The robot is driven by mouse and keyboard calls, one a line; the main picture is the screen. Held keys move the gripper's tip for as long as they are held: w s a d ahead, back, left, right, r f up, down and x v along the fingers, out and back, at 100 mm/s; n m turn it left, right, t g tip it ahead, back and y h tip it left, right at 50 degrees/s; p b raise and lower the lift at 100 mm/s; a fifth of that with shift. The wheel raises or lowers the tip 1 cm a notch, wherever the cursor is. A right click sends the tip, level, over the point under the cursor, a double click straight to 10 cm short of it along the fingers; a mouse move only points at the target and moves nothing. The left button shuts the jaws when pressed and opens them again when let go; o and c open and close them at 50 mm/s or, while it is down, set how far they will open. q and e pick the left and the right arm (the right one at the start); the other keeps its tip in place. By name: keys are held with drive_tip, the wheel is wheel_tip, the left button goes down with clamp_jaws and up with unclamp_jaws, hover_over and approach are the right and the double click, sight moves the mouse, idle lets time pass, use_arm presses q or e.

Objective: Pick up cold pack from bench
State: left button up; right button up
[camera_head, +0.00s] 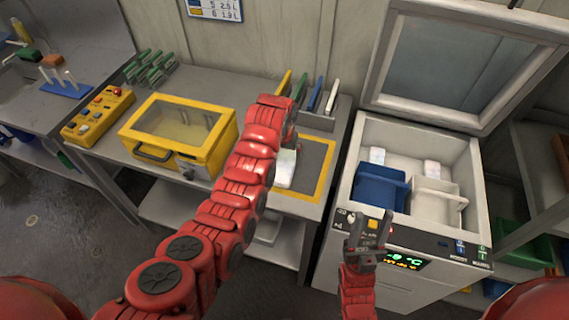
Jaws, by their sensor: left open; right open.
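A pale white pack, which looks like the cold pack (286,170), lies on a yellow-bordered grey mat (316,155) on the bench (308,208). My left arm reaches over the bench, and my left gripper (291,139) is at the pack's far end, above or beside it. The arm hides part of that gripper, and I cannot tell whether it touches the pack. The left gripper is open. My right gripper (369,232) is open and empty, in front of the freezer chest (397,238), with its fingers pointing up in the picture.
The chest's lid (450,68) is raised. Inside are a blue bin (380,188), a white bin (434,203) and two pale packs (377,155) (432,168). A yellow case (178,135) and a yellow control box (98,116) stand left of my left arm. Upright coloured panels (315,93) stand behind the mat.

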sight(285, 163)
use_arm(q)
drive_tip(key=shift+w+d+f+p, duration=0.15)
drive_tip(key=shift+f+p, duration=0.25)
drive_tip(key=shift+f, duration=1.2)
drive_tip(key=shift+w, duration=0.1)
drive_tip(key=c, duration=1.5)
drive_tip(key=shift+r, duration=0.15)
